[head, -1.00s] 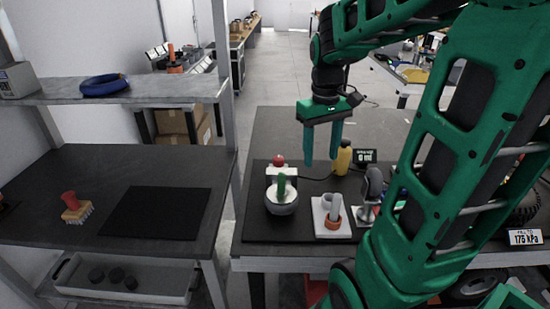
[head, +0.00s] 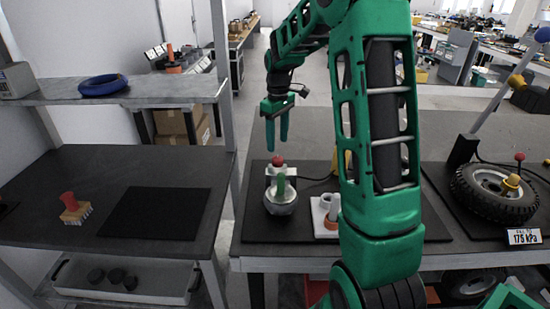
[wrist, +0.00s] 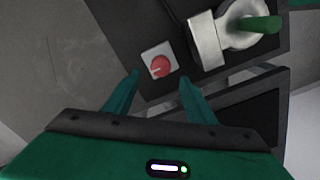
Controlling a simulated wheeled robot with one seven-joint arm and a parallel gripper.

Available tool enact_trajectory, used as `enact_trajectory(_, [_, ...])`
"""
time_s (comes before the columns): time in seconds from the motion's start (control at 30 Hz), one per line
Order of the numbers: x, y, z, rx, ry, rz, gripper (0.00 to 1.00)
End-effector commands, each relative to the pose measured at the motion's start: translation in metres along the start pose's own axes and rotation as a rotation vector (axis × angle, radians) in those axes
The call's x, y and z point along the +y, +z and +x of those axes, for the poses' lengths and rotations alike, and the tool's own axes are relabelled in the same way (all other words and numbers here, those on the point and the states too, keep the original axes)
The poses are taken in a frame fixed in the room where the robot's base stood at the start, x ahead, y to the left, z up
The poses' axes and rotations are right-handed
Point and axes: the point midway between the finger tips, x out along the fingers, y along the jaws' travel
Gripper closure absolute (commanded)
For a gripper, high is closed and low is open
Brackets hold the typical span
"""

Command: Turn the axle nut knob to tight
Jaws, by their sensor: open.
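A round red knob (head: 278,161) sits at the back of the bench mat; it looks like the axle nut knob, but no label is readable. In the wrist view the red knob (wrist: 160,67) has a pale notch and sits on a small white square plate. My gripper (head: 277,146) points down above the knob, its two fingers open and empty. In the wrist view my gripper's fingertips (wrist: 159,78) are apart, with the knob showing just beyond the gap. They do not appear to touch it.
A metal unit with a green handle (head: 280,186) stands right in front of the knob; its green handle also shows in the wrist view (wrist: 262,24). A white block with tubes (head: 325,212) is to the right. A wheel (head: 495,192) lies at the far right. My arm hides part of the bench.

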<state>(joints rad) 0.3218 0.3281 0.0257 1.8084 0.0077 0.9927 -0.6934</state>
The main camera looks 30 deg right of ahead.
Motion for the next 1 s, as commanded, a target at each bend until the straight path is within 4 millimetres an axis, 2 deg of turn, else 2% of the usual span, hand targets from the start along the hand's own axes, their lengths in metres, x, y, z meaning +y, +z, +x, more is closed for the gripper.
enact_trajectory(0.03, [-0.001,0.001,0.011,-0.004,-0.003,0.000,0.49])
enact_trajectory(0.2, [-0.001,0.001,0.040,-0.003,-0.002,0.001,0.49])
enact_trajectory(0.4, [-0.001,0.001,0.064,-0.002,-0.002,0.001,0.49])
enact_trajectory(0.57, [-0.001,0.000,0.072,-0.001,0.000,0.000,0.49])
enact_trajectory(0.83, [-0.001,0.000,0.072,0.000,0.000,0.001,0.49])
enact_trajectory(0.87, [-0.001,0.000,0.072,0.000,0.000,0.001,0.54])
enact_trajectory(1.0, [0.000,0.000,0.072,0.000,0.000,0.001,0.87])
